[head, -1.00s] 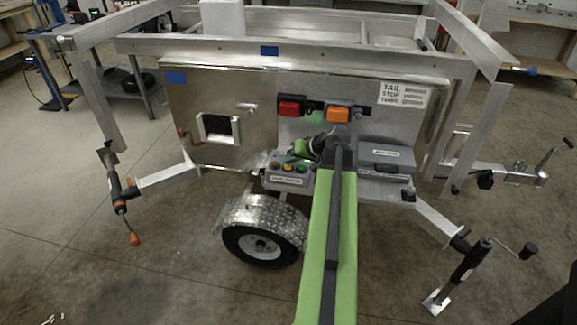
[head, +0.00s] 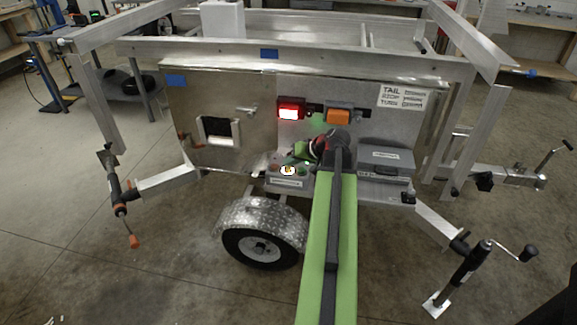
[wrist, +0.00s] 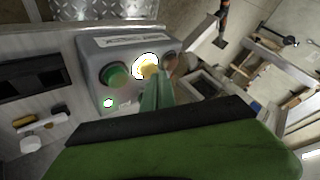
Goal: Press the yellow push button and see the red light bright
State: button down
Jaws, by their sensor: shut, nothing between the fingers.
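The grey button box (head: 287,184) stands on the trailer ledge, and it also shows in the wrist view (wrist: 103,51). Its yellow push button (wrist: 147,62) glows with a bright white ring; it also glows in the head view (head: 288,170). My gripper (wrist: 154,80) is shut and empty, with its green fingertips at the yellow button's near edge, seemingly touching it. They hide part of the button. The red light (head: 291,113) on the upright panel is bright, with a white-hot lower part.
An orange lamp (head: 339,116) right of the red light is dark. A green button (wrist: 114,75) sits left of the yellow one, and a dark reddish button (wrist: 169,61) right of it. A grey case (head: 386,160) stands right of my arm.

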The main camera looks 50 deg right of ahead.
aim_at(290, 168)
jog(key=shift+r, duration=0.45)
notch_tip(290, 168, up, 6)
jog(key=p, duration=0.6)
